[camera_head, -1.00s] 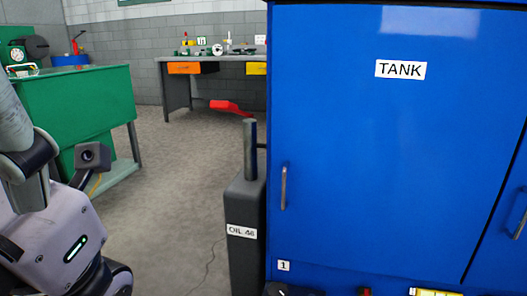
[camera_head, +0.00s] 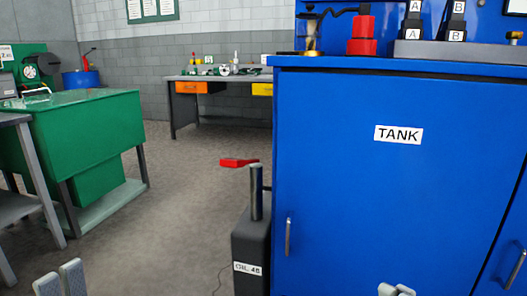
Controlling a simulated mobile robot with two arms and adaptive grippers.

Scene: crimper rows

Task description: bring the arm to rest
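My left gripper (camera_head: 60,280) shows only as two pale grey fingertips side by side at the lower left edge of the head view. My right gripper (camera_head: 397,290) shows as two small pale fingertips at the bottom edge, in front of the blue cabinet.
A blue cabinet (camera_head: 345,190) labelled TANK fills the right. A green bench (camera_head: 85,140) stands left; a workbench (camera_head: 220,77) stands behind.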

